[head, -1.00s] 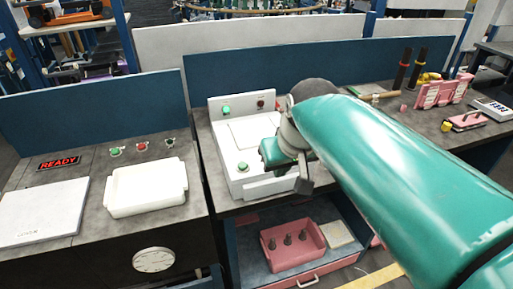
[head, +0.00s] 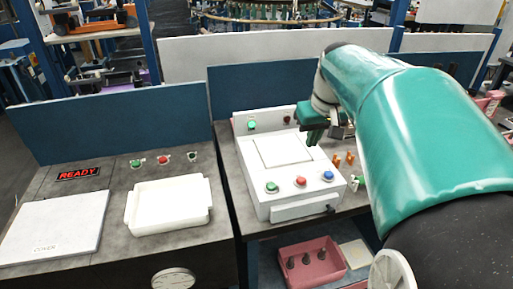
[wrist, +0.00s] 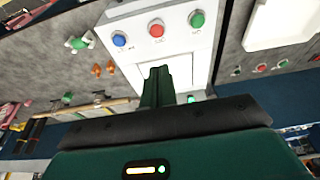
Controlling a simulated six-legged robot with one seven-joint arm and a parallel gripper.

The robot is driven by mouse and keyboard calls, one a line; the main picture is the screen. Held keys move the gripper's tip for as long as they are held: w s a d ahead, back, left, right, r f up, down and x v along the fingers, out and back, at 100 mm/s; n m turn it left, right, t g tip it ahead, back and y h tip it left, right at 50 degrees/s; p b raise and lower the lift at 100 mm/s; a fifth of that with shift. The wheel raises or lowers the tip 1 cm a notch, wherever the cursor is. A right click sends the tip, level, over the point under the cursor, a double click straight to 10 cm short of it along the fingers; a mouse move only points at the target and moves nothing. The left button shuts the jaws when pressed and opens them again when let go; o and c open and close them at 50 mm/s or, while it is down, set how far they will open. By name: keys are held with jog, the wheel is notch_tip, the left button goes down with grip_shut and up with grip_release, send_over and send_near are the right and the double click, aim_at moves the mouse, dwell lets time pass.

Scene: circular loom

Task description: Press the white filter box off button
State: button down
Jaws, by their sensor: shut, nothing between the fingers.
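The white filter box (head: 290,204) stands on the grey bench with green, red and blue buttons along its front. The red button (head: 301,181) sits between the green button (head: 271,187) and the blue button (head: 327,176); no off label is readable. The red button also shows in the wrist view (wrist: 156,28). A green button (head: 251,124) and a dark red one (head: 287,120) are on the raised back panel. My gripper (head: 314,140) is shut and empty, over the box's right rear part, apart from the front buttons. Its closed fingers (wrist: 157,72) point toward the box.
Small orange parts (head: 343,159) lie right of the box. A pink tray (head: 310,274) is on the shelf below.

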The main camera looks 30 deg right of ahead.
aim_at(301, 178)
jog(key=shift+s+d, duration=0.1)
jog(key=shift+d, duration=0.15)
jog(key=shift+s, duration=0.15)
jog(key=x, duration=1.4)
jog(key=shift+s+a, duration=0.15)
jog(key=shift+s, duration=0.2)
